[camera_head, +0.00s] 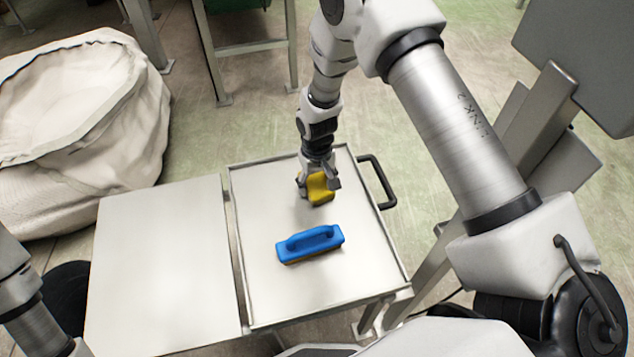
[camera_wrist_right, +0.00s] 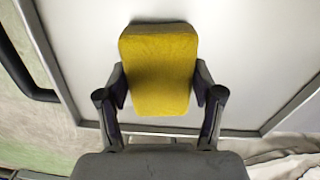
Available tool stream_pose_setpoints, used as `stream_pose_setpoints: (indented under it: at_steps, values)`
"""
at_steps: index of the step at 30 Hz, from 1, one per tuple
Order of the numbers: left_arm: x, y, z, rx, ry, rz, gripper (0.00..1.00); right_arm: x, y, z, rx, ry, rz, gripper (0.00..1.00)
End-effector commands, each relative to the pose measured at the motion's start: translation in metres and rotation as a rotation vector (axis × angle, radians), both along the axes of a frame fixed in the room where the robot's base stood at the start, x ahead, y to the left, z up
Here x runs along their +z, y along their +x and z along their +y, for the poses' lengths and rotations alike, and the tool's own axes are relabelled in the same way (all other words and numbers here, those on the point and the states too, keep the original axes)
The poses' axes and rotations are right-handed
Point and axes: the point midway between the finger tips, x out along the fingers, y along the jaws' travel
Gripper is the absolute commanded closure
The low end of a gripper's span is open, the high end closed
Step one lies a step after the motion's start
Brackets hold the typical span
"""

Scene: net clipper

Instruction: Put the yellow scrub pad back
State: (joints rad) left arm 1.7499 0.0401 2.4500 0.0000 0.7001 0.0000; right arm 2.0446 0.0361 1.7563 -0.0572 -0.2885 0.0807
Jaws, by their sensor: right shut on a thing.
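The yellow scrub pad (camera_head: 320,189) is between the fingers of my right gripper (camera_head: 318,184), over the far part of the metal cart top (camera_head: 262,290). In the right wrist view the yellow pad (camera_wrist_right: 160,70) fills the space between both fingers of my right gripper (camera_wrist_right: 160,92), which press on its sides. I cannot tell whether the pad touches the cart top. My left arm shows at the lower left edge, but its gripper is out of view.
A blue brush (camera_head: 310,243) lies on the cart top, nearer than the pad. A plain panel (camera_head: 160,265) adjoins the cart on the left. A black handle (camera_head: 379,181) is on the cart's right side. A large white sack (camera_head: 85,130) stands at the left.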

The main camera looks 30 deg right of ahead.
Motion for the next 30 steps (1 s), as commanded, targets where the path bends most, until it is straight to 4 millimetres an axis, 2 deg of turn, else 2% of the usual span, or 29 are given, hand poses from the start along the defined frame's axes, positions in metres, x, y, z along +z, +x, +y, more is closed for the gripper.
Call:
stream_pose_setpoints:
  at_steps: [5, 6, 7, 17, 20, 23, 30]
  values:
    - [-0.001, 0.0, 0.0, 0.0, 0.0, 0.0, 0.4, -0.004, 0.0, 0.0, 0.0, 0.0, 0.001, 0.66]
    - [0.0, 0.0, 0.0, 0.0, 0.0, 0.0, 0.4, -0.003, 0.0, 0.0, 0.0, 0.0, 0.001, 0.19]
    - [0.0, 0.0, 0.0, 0.0, 0.0, 0.0, 0.4, -0.003, 0.0, 0.0, 0.0, 0.0, 0.001, 0.09]
    - [0.0, 0.0, 0.0, 0.0, 0.0, 0.0, 0.4, -0.002, 0.0, 0.0, 0.0, 0.0, 0.0, 0.08]
    - [0.002, 0.0, 0.0, 0.0, 0.0, 0.0, 0.4, 0.006, 0.001, 0.0, 0.0, 0.0, -0.002, 0.08]
    - [0.008, 0.0, 0.0, 0.0, 0.0, 0.0, 0.4, 0.025, 0.001, 0.0, 0.0, 0.0, -0.004, 0.08]
    - [0.022, 0.0, 0.0, 0.0, 0.0, 0.0, 0.4, 0.088, 0.001, 0.0, 0.0, 0.0, -0.003, 0.08]
